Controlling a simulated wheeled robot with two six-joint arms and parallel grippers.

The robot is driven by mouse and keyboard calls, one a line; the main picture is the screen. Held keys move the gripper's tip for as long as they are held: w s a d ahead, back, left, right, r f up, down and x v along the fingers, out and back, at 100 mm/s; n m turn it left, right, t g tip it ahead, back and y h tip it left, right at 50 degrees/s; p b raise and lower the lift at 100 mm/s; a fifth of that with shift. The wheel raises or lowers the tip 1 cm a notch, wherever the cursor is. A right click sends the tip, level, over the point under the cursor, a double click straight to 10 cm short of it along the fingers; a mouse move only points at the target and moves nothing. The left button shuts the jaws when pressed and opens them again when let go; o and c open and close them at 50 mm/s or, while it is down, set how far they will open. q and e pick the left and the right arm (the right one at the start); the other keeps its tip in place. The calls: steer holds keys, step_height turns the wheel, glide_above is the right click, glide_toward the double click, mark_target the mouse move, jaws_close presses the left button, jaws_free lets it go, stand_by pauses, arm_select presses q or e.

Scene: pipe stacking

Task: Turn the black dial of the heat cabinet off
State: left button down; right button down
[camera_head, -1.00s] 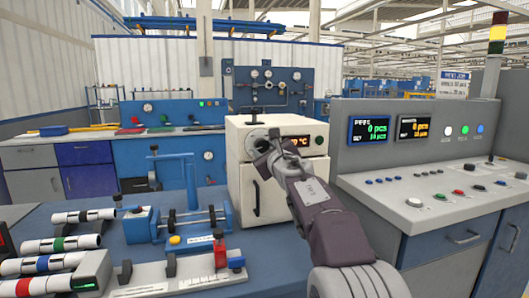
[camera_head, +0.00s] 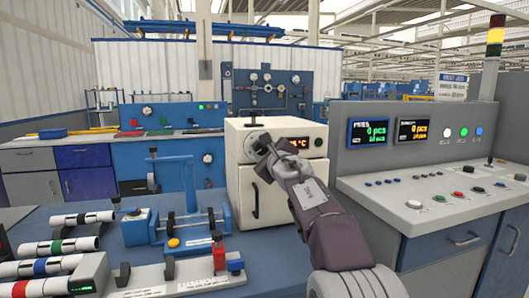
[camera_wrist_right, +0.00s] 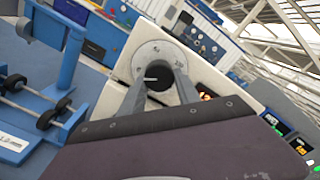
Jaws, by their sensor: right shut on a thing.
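The heat cabinet (camera_head: 276,190) is a cream box with a door handle and an orange-red display (camera_head: 298,143) on the blue table. Its black dial (camera_wrist_right: 157,77), with a white pointer line, sits on a round grey plate (camera_wrist_right: 160,58) in the right wrist view. My right gripper (camera_head: 262,152) is at the cabinet's upper front. In the right wrist view the gripper (camera_wrist_right: 158,82) has one finger on each side of the dial and is shut on it. In the head view the gripper covers most of the dial. My left gripper is not in view.
A blue clamp fixture (camera_head: 180,222) stands left of the cabinet. Several banded pipes (camera_head: 60,243) lie at the left. A grey control console (camera_head: 430,180) with screens and buttons stands close on the right of my arm.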

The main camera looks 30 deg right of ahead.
steer(key=c, duration=0.9)
jaws_free()
steer(key=shift+f, duration=0.1)
steer(key=b+v, duration=0.1)
steer(key=v, duration=0.8)
